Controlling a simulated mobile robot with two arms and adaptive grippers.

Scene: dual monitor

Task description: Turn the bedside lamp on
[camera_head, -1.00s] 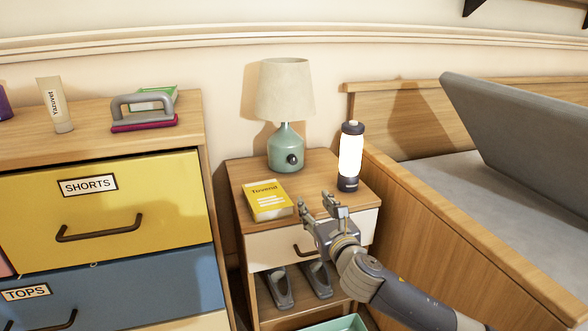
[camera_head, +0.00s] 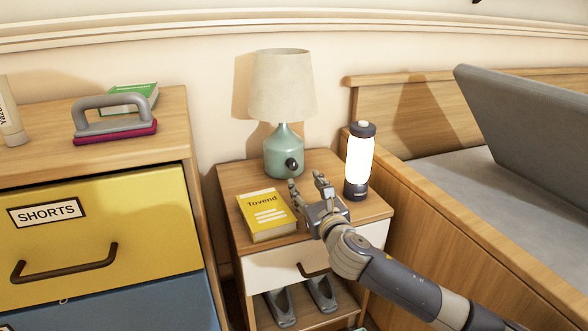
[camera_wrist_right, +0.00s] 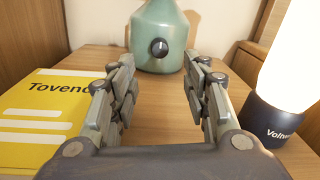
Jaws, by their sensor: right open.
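The bedside lamp (camera_head: 284,110) stands upright at the back of the nightstand (camera_head: 330,165), with a cream shade and a green base. A dark round knob (camera_head: 291,164) is on the front of its base; the knob also shows in the right wrist view (camera_wrist_right: 159,47). The shade looks unlit. My right gripper (camera_head: 308,182) is open and empty above the nightstand, in front of the lamp and apart from it. In the right wrist view the knob lies between and beyond the two fingers (camera_wrist_right: 160,75). My left gripper is not in view.
A yellow book (camera_head: 266,214) lies left of my right gripper. A glowing lantern-like bottle (camera_head: 359,160) stands close on its right. A dresser (camera_head: 100,190) is at the left, with a grey and magenta iron-like object (camera_head: 115,120) on top. The bed frame (camera_head: 450,230) is at the right.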

